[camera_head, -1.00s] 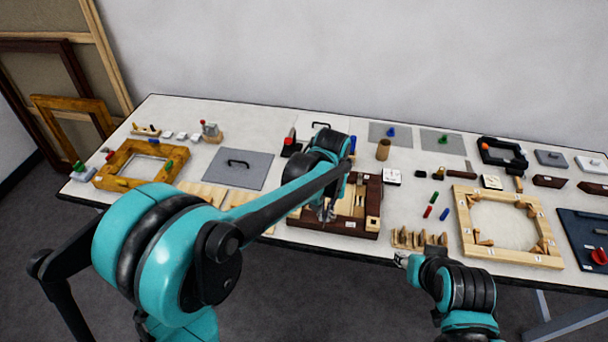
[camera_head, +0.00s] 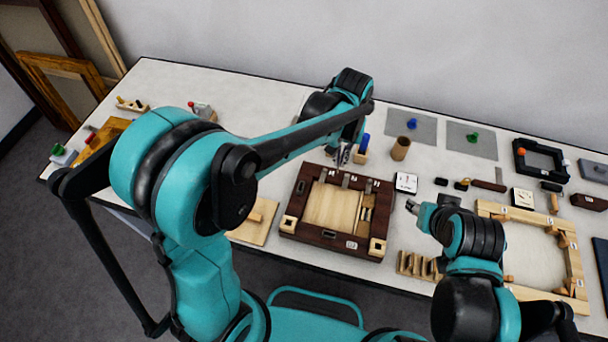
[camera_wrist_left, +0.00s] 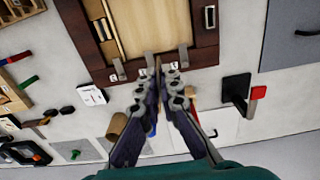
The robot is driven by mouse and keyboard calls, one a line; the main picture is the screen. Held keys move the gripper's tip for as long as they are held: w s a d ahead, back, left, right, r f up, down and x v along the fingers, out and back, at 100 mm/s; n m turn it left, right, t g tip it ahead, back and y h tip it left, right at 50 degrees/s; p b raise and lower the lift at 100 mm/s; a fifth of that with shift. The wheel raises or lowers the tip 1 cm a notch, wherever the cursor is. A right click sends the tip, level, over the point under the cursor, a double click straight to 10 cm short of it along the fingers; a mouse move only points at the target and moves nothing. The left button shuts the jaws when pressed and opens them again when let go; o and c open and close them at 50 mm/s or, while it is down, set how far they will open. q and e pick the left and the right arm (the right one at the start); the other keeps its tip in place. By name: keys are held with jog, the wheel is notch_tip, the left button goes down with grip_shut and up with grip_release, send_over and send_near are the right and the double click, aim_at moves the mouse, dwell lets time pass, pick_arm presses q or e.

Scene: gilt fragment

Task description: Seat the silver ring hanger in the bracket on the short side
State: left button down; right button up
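The dark wooden frame (camera_head: 314,246) lies flat on the table. Three grey metal pieces sit along its far edge, over small white labels; in the left wrist view they are a left one (camera_wrist_left: 118,69), a middle one (camera_wrist_left: 149,60) and a right one (camera_wrist_left: 183,57). I cannot tell which is the silver ring hanger. A dark slot with a pale rim (camera_wrist_left: 210,17) is on the frame's short side. My left gripper (camera_head: 342,155) is just beyond the far edge; its fingertips (camera_wrist_left: 160,74) are close together with a thin tan strip between them, grip unclear. My right gripper (camera_head: 412,207) is right of the frame.
A wooden block with a blue top (camera_head: 362,153) and a brown cylinder (camera_head: 400,149) stand beyond the frame. A notched wooden rack (camera_head: 418,266) is at the front edge. A pale wooden frame (camera_head: 574,258) lies to the right. A black block (camera_wrist_left: 236,88) is near my left gripper.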

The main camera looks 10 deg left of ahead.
pick_arm(q)
jog(key=shift+s+a+f+b, duration=0.5)
jog(key=shift+s+a+f, duration=0.05)
jog(key=shift+a+f, duration=1.2)
jog(key=shift+s+a+f+b, duration=0.45)
jog(key=shift+s+a+f, duration=0.1)
jog(key=shift+a+f, duration=1.2)
jog(key=shift+s+a+f+b, duration=0.5)
jog(key=shift+s+a+f, duration=0.05)
jog(key=shift+a+f, duration=1.15)
jog(key=c, duration=2.2)
grip_release()
jog(key=shift+f, duration=0.25)
jog(key=o, duration=0.5)
jog(key=shift+r, duration=0.15)
